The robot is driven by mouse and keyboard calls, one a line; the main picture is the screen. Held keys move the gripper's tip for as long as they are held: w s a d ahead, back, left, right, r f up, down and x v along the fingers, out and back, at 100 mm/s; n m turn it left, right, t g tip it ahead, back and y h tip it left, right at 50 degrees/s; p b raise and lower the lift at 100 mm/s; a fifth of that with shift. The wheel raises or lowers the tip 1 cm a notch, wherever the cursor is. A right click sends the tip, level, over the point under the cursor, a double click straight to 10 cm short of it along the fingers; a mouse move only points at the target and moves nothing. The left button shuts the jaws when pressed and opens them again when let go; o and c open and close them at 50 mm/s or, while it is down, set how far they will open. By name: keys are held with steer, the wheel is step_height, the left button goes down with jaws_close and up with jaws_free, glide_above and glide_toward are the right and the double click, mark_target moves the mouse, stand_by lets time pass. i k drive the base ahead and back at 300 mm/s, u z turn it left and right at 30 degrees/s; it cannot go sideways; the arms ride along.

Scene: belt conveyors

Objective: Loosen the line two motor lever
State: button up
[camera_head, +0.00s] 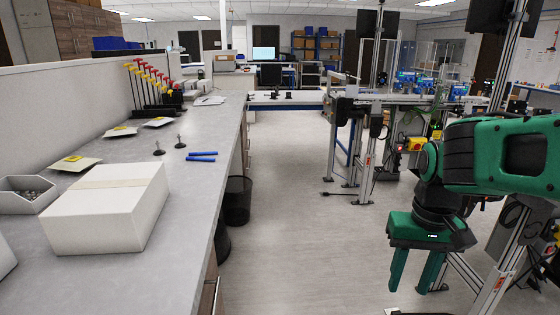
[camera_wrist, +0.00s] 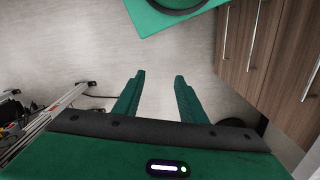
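My gripper (camera_head: 409,288) hangs at the right of the head view, pointing down over the floor, its two green fingers apart with nothing between them. In the wrist view my gripper (camera_wrist: 160,78) also shows two spread fingers over bare floor. The conveyor stand (camera_head: 362,100) is behind and left of the arm, with dark motor-like units (camera_head: 346,108) on its frame. A yellow and red switch box (camera_head: 413,144) is on the stand near my arm. I cannot make out which part is the line two motor lever; my arm hides some of the conveyor area.
A long grey workbench (camera_head: 190,190) runs along the left, with a white box (camera_head: 108,208), blue pens (camera_head: 202,156) and red and yellow-handled tools (camera_head: 152,85). A black bin (camera_head: 238,200) stands beside it. The floor aisle (camera_head: 290,220) is clear. Wooden cabinets (camera_wrist: 275,60) show in the wrist view.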

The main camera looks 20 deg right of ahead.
mark_target(484, 198)
steer(key=z, duration=1.45)
